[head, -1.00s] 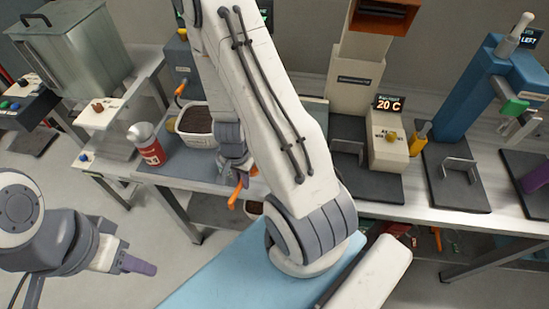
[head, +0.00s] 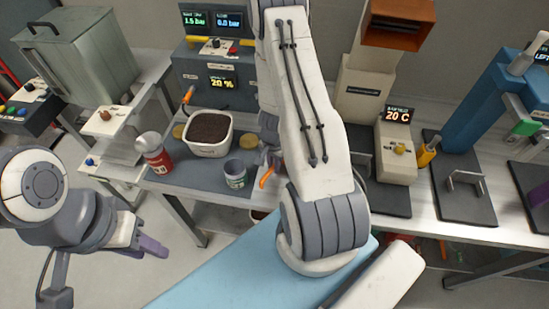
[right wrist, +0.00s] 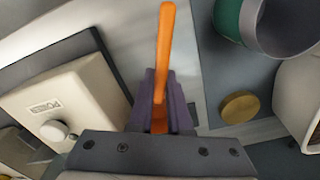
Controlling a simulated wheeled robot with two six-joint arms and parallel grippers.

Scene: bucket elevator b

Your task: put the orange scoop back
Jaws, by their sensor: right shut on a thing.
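My right gripper (right wrist: 162,102) is shut on the orange scoop (right wrist: 166,45). Its long thin handle sticks out past the purple fingers in the right wrist view; the scoop's other end is hidden by the gripper. In the head view the orange scoop (head: 267,176) shows small beside my right wrist, near the front edge of the bench, right of the green-and-white cup (head: 235,174). My left gripper (head: 143,243) hangs over the floor at lower left, away from the bench; its finger gap does not show clearly.
A white tub of dark material (head: 229,137) and a red-and-white container (head: 153,153) stand on the grey mat. Behind them is a grey machine (head: 205,85) with displays. A cream unit reading 20 C (head: 396,150) stands to the right. My right arm hides the bench middle.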

